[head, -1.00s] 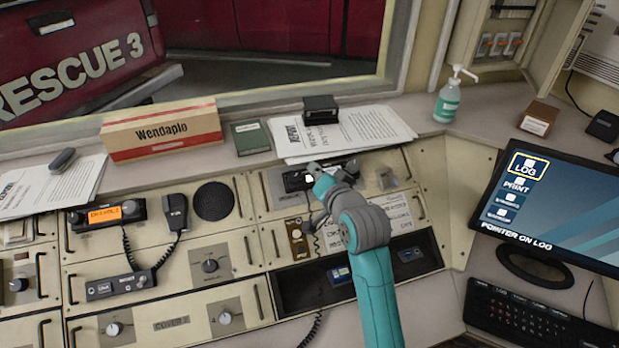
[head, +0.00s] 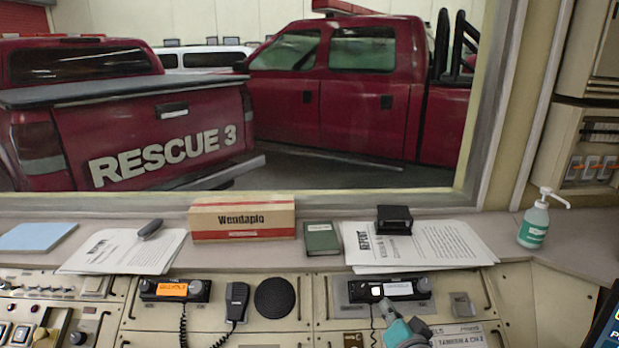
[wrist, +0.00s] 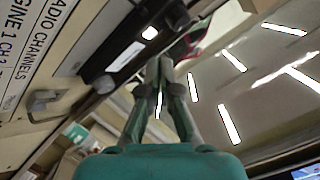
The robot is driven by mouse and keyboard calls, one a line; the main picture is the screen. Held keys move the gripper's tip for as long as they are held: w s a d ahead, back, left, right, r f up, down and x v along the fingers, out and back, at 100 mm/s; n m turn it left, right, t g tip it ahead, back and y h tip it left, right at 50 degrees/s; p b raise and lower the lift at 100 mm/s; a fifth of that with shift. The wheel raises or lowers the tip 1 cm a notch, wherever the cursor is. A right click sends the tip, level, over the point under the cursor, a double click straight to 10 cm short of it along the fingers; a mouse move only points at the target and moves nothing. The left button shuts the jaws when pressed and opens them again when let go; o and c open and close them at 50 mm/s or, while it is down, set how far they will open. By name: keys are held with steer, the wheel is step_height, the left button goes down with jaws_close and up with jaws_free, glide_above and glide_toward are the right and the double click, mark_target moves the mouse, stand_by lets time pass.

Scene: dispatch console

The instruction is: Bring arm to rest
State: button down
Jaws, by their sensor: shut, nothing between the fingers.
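My gripper (head: 386,310) shows at the bottom of the head view, teal and grey, just in front of the right-hand radio (head: 392,289) on the sloped console. In the wrist view my gripper (wrist: 161,64) has its two grey fingers together at the tips, with nothing held. The dark radio front shows behind and to the left of the fingertips in the wrist view. I cannot tell whether the tips touch it. Most of my arm is below the head view's edge.
On the ledge are a Wendaplo box (head: 242,218), a green book (head: 322,239), a black holder (head: 394,219), papers (head: 440,246) and a sanitizer bottle (head: 534,226). A left radio (head: 175,289) and hand microphone (head: 236,300) are on the console. A monitor edge (head: 606,322) shows at lower right.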

steer(key=s+f+n, duration=0.2)
steer(key=s+f, duration=0.6)
steer(key=s, duration=0.4)
steer(key=s+f+n, duration=0.1)
steer(key=s+f, duration=0.6)
steer(key=s, duration=0.4)
steer(key=s+r+n, duration=0.3)
steer(key=s+n, duration=0.1)
steer(key=s, duration=2.1)
steer(key=shift+s+g+h, duration=0.2)
steer(key=shift+g+h, duration=0.2)
steer(key=shift+a, duration=0.1)
